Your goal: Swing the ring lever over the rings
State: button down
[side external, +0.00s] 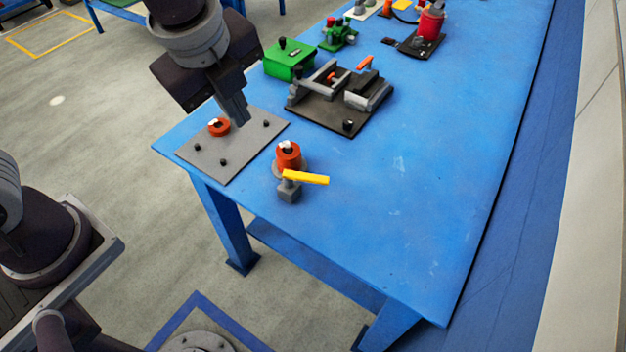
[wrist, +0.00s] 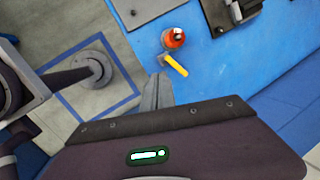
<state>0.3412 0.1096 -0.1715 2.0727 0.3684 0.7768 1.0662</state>
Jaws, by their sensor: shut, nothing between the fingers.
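The yellow ring lever (side external: 306,177) is pivoted on a small grey block (side external: 289,192) at the table's near edge. Its arm points right, beside the stacked orange-red rings (side external: 289,157) rather than over them. In the wrist view the lever (wrist: 175,66) points down and right, away from the rings (wrist: 174,39). My gripper (side external: 242,122) is shut and empty. It hangs above the grey plate, left of and behind the rings and lever. In the wrist view its fingertips (wrist: 158,77) show just left of the lever, apart from it.
The grey plate (side external: 205,155) carries another orange-red ring (side external: 219,127) and several black pegs. A dark fixture (side external: 335,115) and a green box (side external: 290,62) stand behind. The blue table (side external: 400,210) is clear to the right of the lever.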

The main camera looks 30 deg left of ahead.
jog(key=w+d+f+m, duration=0.2)
jog(key=d+f+m, duration=0.8)
jog(key=shift+m+g, duration=0.4)
jog(key=shift+f, duration=0.1)
jog(key=x, duration=1)
jog(key=shift+a+f, duration=0.1)
jog(key=shift+f, duration=0.1)
jog(key=shift+w+a+r, duration=0.1)
jog(key=shift+w+a, duration=0.1)
jog(key=shift+w, duration=0.4)
jog(key=shift+w+a+r, duration=0.1)
jog(key=shift+w+a, duration=0.15)
jog(key=shift+w, duration=0.4)
jog(key=shift+w+a, duration=0.25)
jog(key=shift+w, duration=0.35)
